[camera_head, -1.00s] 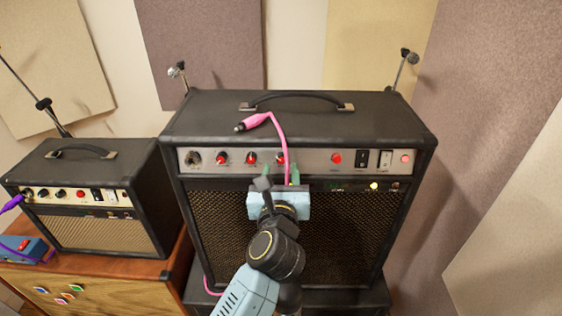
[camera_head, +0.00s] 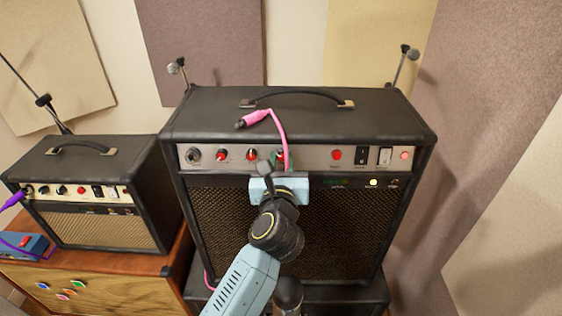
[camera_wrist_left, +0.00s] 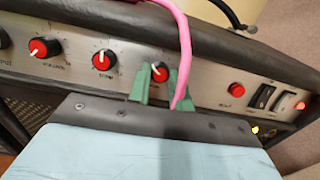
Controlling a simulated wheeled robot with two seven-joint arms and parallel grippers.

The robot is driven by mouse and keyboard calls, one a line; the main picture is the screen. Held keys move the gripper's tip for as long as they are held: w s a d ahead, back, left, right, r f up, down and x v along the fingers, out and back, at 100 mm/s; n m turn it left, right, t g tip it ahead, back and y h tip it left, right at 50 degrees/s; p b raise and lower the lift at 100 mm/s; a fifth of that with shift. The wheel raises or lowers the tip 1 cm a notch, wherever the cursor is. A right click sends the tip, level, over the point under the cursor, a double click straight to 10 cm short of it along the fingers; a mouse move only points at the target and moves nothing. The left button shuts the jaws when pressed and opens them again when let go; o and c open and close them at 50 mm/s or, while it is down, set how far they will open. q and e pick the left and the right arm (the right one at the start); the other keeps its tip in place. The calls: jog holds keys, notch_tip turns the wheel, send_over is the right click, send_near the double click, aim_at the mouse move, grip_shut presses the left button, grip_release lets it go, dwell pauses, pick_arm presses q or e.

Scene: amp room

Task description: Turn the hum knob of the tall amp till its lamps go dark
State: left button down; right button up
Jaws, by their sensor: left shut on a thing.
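The tall amp (camera_head: 415,135) is black with a silver control strip. It carries red knobs with white pointers, one at left (camera_head: 221,156), one in the middle (camera_head: 251,155), and a rightmost knob (camera_wrist_left: 159,72). My left gripper (camera_wrist_left: 155,84) has its green fingers on both sides of the rightmost knob and is shut on it. The fingers and a pink cable hide its label. On the tall amp a yellow lamp (camera_head: 373,182) glows and a pinkish-red lamp (camera_head: 404,155) looks lit. My right gripper is not in view.
The pink cable (camera_head: 280,130) lies over the tall amp's top and hangs past the gripped knob. Rocker switches (camera_head: 362,156) are right of it. A smaller amp (camera_head: 90,190) stands at left on a wooden cabinet (camera_head: 130,268). Microphones (camera_head: 405,52) stand behind.

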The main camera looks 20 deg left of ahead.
pick_arm(q)
jog(key=m+p, duration=0.1)
jog(key=p, duration=0.1)
jog(key=m+p, duration=0.1)
jog(key=p, duration=0.1)
jog(key=m+h+p, duration=0.1)
jog(key=m+p, duration=0.1)
jog(key=shift+r, duration=0.25)
jog(key=shift+f+m+h+p, duration=0.15)
jog(key=shift+m+h+p, duration=0.15)
jog(key=shift+m+p, duration=0.3)
jog(key=c, duration=1.3)
grip_release()
jog(key=shift+o, duration=0.2)
jog(key=s+d+b, duration=0.2)
jog(key=s, duration=1.1)
jog(key=shift+d, duration=0.2)
jog(key=shift+s, duration=0.1)
